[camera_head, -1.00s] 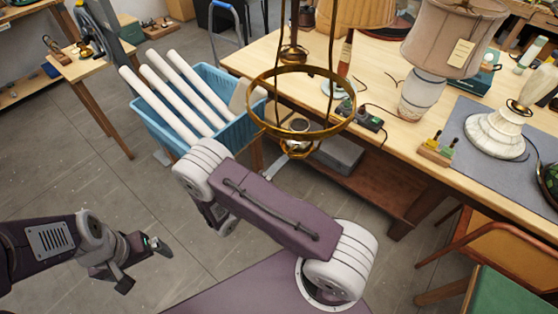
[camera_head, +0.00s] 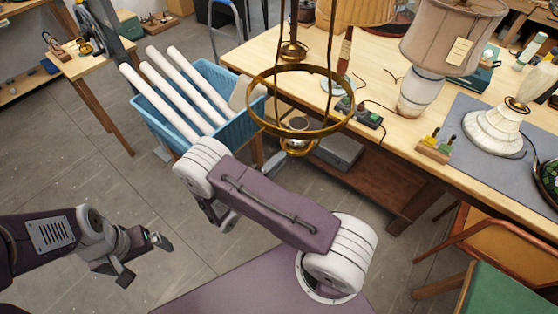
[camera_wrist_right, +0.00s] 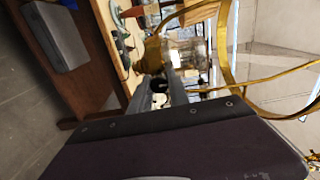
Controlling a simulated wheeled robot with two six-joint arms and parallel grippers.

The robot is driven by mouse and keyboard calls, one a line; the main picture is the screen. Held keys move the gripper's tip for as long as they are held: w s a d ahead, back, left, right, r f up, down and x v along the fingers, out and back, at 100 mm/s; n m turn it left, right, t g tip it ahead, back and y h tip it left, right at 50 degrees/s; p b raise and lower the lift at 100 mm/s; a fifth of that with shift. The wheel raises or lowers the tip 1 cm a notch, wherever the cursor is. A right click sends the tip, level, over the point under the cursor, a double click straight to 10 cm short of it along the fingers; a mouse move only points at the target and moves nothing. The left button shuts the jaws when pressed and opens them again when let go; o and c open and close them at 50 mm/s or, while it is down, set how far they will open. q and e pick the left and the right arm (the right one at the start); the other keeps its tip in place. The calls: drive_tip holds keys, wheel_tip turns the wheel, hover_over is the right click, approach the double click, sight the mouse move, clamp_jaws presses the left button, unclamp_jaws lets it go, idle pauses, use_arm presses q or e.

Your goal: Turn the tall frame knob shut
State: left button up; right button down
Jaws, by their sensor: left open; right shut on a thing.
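The tall brass frame (camera_head: 336,60) hangs in front of the table, with a wide ring and a brass fitting (camera_head: 299,146) below it. In the right wrist view the brass fitting (camera_wrist_right: 152,55) is just beyond my right fingertips. My right gripper (camera_wrist_right: 163,88) is shut on a small part at this fitting, apparently the knob, which the fingers mostly cover. In the head view my right arm hides most of that gripper. My left gripper (camera_head: 146,258) is open and empty above the floor at the lower left.
A blue crate (camera_head: 238,133) with several white tubes stands behind my right arm. The wooden table (camera_head: 395,135) holds a shaded lamp (camera_head: 450,38), a white lamp base (camera_head: 493,130) and a small block with brass pieces (camera_head: 433,150). Chairs stand at the lower right.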

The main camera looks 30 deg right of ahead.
drive_tip(key=c, duration=1.3)
unclamp_jaws()
drive_tip(key=shift+o, duration=0.2)
drive_tip(key=b+v, duration=0.3)
drive_tip(key=v, duration=0.6)
drive_tip(key=shift+b, duration=0.4)
